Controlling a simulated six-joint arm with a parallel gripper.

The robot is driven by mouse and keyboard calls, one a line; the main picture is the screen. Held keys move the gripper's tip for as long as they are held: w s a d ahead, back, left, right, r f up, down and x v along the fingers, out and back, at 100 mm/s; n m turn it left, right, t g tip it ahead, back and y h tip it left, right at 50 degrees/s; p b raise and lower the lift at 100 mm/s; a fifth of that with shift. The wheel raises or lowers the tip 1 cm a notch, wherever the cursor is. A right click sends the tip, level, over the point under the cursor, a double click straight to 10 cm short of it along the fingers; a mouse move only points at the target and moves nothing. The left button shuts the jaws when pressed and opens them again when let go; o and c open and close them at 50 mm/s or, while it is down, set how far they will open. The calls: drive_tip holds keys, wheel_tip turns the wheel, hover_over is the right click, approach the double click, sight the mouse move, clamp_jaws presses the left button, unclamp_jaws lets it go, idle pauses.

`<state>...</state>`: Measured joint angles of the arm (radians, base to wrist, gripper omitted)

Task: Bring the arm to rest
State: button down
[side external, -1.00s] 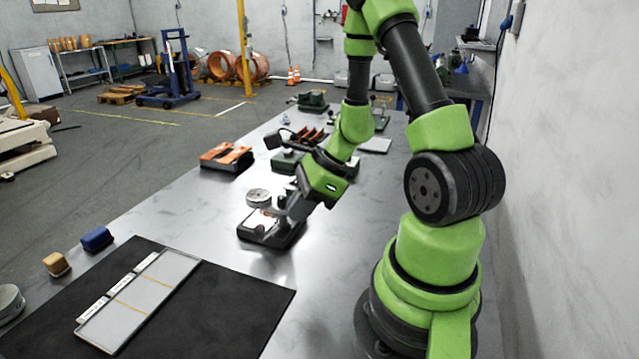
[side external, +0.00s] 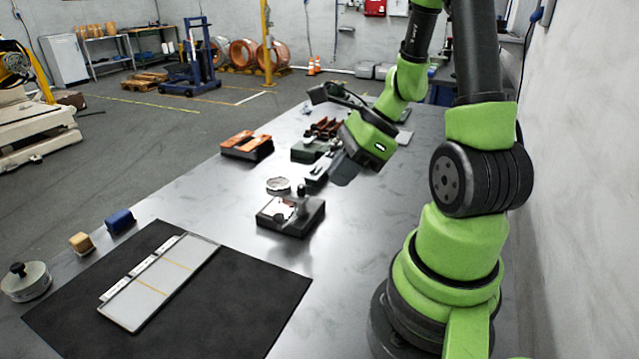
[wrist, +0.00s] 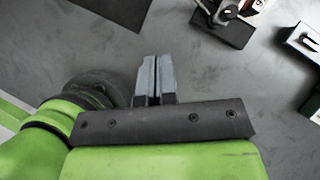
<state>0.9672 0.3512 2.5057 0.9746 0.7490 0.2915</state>
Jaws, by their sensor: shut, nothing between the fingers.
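My gripper (wrist: 153,62) shows in the wrist view with its two grey fingers together and nothing between them. Bare grey tabletop lies beyond the fingertips. In the side external view my green wrist is raised over the middle of the metal table, and the finger ends are hard to make out there. The dark fixture with a metal post (side external: 291,214) stands on the table in front of the gripper and apart from it. A dark-based fixture (wrist: 225,28) also shows at the top of the wrist view.
The black mat (side external: 265,300) carries a pale panel (side external: 160,282) at the front left. A blue block (side external: 120,221), a tan block (side external: 82,243) and a round knobbed weight (side external: 27,282) line the left edge. An orange-topped tray (side external: 246,145) stands farther back.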

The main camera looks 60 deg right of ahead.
drive_tip(key=s+a+r+n+h, duration=0.1)
drive_tip(key=a+r+n, duration=0.5)
drive_tip(key=n, duration=0.6)
drive_tip(key=s+a+r+n+t+h, duration=0.1)
drive_tip(key=s+a+r+n, duration=0.2)
drive_tip(key=a+r+n, duration=0.4)
wheel_tip(320, 180, up, 2)
drive_tip(key=n, duration=0.6)
drive_tip(key=shift+r+t, duration=0.15)
drive_tip(key=shift+t, duration=0.15)
